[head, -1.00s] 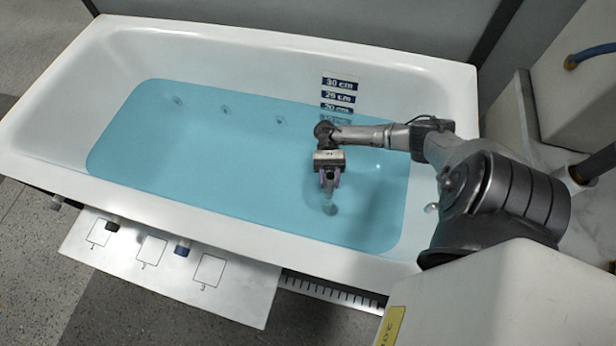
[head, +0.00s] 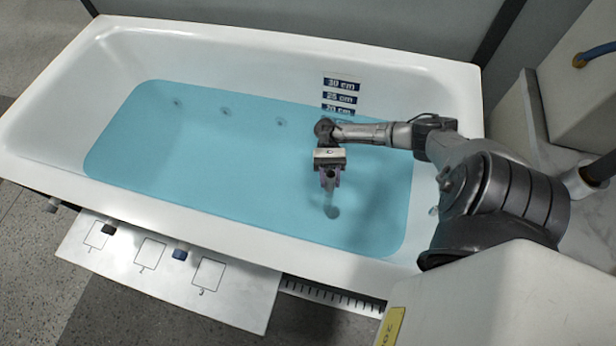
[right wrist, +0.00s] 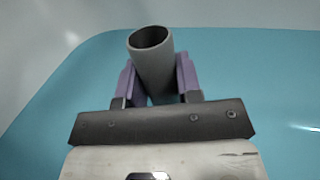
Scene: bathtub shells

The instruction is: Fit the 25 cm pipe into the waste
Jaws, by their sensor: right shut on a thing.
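My right gripper (head: 329,180) is shut on a grey pipe (right wrist: 153,62) over the right half of the bathtub. In the right wrist view the pipe stands between the purple fingers, its open, hollow end towards the camera. In the head view the gripper hides most of the pipe. My left gripper is not in view.
The white bathtub (head: 250,35) holds blue water (head: 180,170). Depth labels (head: 340,98) for 30, 25 and 20 cm are on its far wall. A numbered panel (head: 120,262) with outlined squares lies along the front, with knobs beside it. The tub's left half is clear.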

